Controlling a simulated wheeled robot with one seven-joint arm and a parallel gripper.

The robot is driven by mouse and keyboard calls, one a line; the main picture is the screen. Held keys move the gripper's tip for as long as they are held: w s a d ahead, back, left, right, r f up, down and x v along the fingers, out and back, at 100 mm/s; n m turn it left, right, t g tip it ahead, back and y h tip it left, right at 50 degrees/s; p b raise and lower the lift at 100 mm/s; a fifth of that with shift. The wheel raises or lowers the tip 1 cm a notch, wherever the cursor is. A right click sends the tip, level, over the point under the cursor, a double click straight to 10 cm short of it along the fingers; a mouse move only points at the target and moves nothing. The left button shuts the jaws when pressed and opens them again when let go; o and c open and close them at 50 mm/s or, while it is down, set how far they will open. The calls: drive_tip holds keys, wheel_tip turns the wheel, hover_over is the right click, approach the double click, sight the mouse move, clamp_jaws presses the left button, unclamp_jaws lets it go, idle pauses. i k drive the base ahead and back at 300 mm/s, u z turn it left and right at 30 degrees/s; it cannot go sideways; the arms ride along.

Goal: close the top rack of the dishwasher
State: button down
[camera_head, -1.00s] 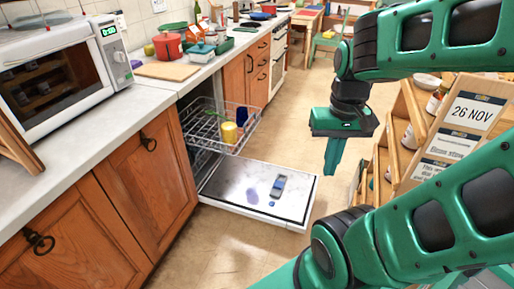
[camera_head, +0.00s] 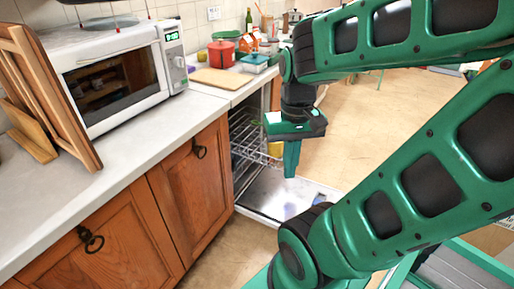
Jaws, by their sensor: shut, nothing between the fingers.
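The dishwasher stands under the counter with its door (camera_head: 268,192) folded down flat near the floor. Its top rack (camera_head: 246,143), a grey wire basket, is pulled out past the counter front, and its right part is hidden behind my gripper. A yellow cup (camera_head: 274,149) in the rack shows partly beside my gripper. My gripper (camera_head: 291,176) points down, shut and empty, in front of the rack in the picture. I cannot tell whether it touches the rack.
A counter (camera_head: 130,133) with a microwave (camera_head: 118,77) and a cutting board (camera_head: 222,78) runs along the left. Wooden cabinets (camera_head: 195,190) stand below it. Open floor (camera_head: 365,125) lies to the right, beyond the dishwasher door. My arm covers much of the right side.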

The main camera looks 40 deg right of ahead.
sight(269, 166)
drive_tip(key=z, duration=0.15)
drive_tip(key=i, duration=1.15)
drive_tip(key=z, duration=0.6)
